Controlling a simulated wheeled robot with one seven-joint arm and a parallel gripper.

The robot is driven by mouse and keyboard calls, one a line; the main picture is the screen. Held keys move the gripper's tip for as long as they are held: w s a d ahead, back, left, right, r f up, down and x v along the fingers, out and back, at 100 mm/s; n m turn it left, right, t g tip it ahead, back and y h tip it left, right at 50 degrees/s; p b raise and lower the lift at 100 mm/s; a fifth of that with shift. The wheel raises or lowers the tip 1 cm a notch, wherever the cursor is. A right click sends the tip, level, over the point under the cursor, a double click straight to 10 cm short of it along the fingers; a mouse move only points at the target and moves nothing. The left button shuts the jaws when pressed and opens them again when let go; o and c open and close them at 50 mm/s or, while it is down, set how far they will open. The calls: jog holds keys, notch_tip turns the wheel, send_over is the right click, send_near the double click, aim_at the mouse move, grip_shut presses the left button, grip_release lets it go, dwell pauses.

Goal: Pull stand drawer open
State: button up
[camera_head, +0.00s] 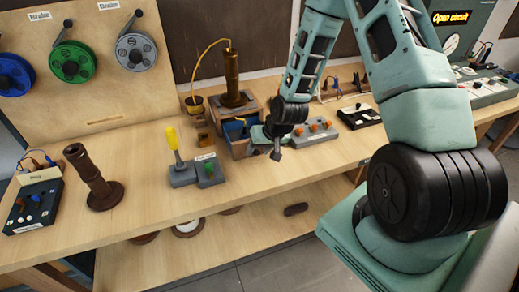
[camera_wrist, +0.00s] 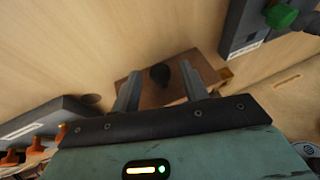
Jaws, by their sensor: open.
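The wooden stand (camera_head: 258,108) is at the back of the bench, with a dark column on it. Below its top is a box-like drawer part (camera_head: 240,150) with blue showing inside. My gripper (camera_head: 258,133) is beside this part and hides some of it. In the wrist view my gripper (camera_wrist: 159,70) is open, its two fingers spread. A brown wooden panel (camera_wrist: 140,68), apparently the drawer front, with a dark round knob (camera_wrist: 160,76) lies between and beyond the fingers. I cannot tell whether the fingers touch the knob.
A grey switch box with a yellow lever (camera_head: 177,160) and a grey box with a green button (camera_head: 208,172) stand in front left. A grey block with orange terminals (camera_head: 318,131) is to the right. A brown column (camera_head: 92,177) stands farther left. The front bench strip is clear.

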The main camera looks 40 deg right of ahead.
jog(key=shift+r, duration=0.1)
jog(key=p+v, duration=0.1)
jog(key=v, duration=1.6)
